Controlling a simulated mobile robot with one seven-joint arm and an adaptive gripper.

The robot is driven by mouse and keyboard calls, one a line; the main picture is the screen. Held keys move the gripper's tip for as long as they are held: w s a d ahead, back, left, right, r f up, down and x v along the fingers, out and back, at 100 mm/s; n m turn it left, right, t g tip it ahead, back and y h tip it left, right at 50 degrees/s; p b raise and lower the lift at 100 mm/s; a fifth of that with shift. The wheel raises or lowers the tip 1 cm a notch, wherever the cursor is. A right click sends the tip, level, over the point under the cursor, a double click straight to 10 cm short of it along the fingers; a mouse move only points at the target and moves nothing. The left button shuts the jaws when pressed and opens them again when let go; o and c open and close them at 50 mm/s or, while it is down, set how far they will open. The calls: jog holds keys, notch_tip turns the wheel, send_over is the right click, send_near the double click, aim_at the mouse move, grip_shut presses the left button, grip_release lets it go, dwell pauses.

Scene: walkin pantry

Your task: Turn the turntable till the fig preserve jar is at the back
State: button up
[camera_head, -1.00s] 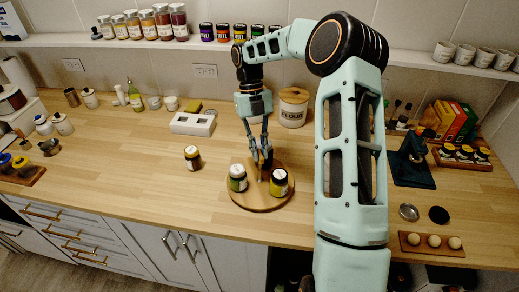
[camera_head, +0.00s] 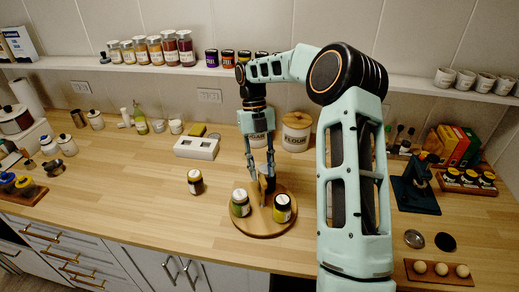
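The round wooden turntable (camera_head: 258,231) sits near the counter's front edge. A green-banded jar (camera_head: 240,204) stands on its left side and a yellow-banded jar (camera_head: 282,208) on its right side. A third dark jar (camera_head: 268,184) shows partly behind my gripper's fingers, toward the back. The labels are too small to read, so I cannot tell which is the fig preserve. My gripper (camera_head: 262,187) points down over the turntable's back half, its two fingers apart. Whether the fingertips touch anything is unclear.
A loose jar (camera_head: 195,182) stands on the counter left of the turntable. A white block with square openings (camera_head: 197,148) and a flour canister (camera_head: 296,132) stand behind. My arm covers the counter just right of the turntable. Bare counter lies at the front left.

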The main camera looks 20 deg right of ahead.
jog(key=v, duration=1)
jog(key=shift+f, duration=0.1)
